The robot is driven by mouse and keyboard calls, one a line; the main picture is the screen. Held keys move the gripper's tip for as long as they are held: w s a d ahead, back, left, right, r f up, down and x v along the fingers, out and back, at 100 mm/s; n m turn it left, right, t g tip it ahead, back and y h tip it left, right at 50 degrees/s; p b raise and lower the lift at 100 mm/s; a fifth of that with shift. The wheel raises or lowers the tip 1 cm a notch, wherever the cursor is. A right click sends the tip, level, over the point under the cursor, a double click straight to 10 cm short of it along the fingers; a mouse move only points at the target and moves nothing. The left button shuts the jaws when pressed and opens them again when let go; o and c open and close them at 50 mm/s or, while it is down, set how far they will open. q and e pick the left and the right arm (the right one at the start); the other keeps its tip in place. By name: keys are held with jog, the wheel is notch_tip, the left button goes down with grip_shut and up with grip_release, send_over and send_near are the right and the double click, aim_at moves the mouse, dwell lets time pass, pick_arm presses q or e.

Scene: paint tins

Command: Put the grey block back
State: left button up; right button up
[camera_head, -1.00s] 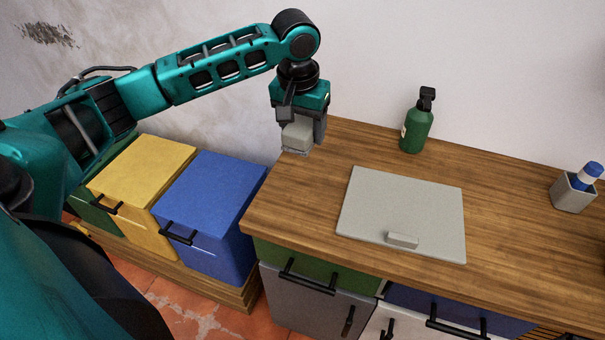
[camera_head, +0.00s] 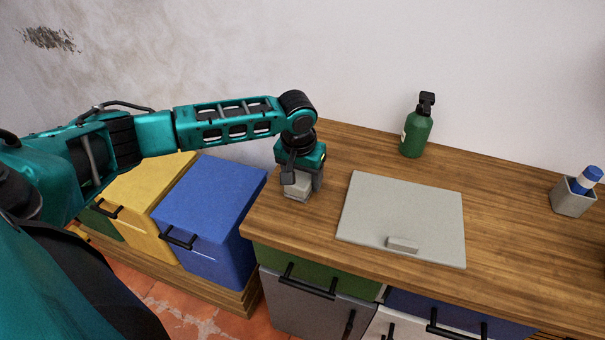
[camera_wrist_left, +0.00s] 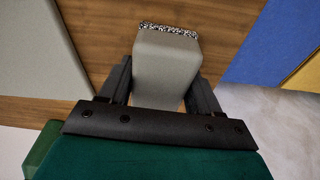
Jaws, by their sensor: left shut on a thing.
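My left gripper (camera_head: 301,182) is shut on the grey block (camera_head: 295,187) near the left end of the wooden counter. The block hangs below the jaws, low over the wood; I cannot tell whether it touches. In the left wrist view, the grey block (camera_wrist_left: 166,65) sits between the two fingers of the left gripper (camera_wrist_left: 160,90). Its far edge shows a speckled black-and-white layer. My right gripper is not in view.
A flat grey panel (camera_head: 400,215) with a small raised handle lies on the counter (camera_head: 500,190), right of the block. A green spray bottle (camera_head: 416,135) stands behind. A grey cup (camera_head: 572,197) holds a blue-and-white item at right. Blue (camera_head: 212,190) and yellow (camera_head: 140,190) boxes stand left, lower.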

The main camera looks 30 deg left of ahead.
aim_at(299, 178)
pick_arm(q)
jog(key=shift+f, duration=0.1)
jog(key=shift+f, duration=0.25)
jog(key=o, duration=1)
jog(key=shift+f, duration=0.1)
jog(key=shift+b, duration=1)
jog(key=r, duration=0.4)
jog(key=s+r+p, duration=0.1)
jog(key=r, duration=0.4)
jog(key=r+p, duration=0.1)
jog(key=r, duration=0.3)
jog(key=shift+s+r, duration=0.2)
jog(key=shift+s, duration=0.1)
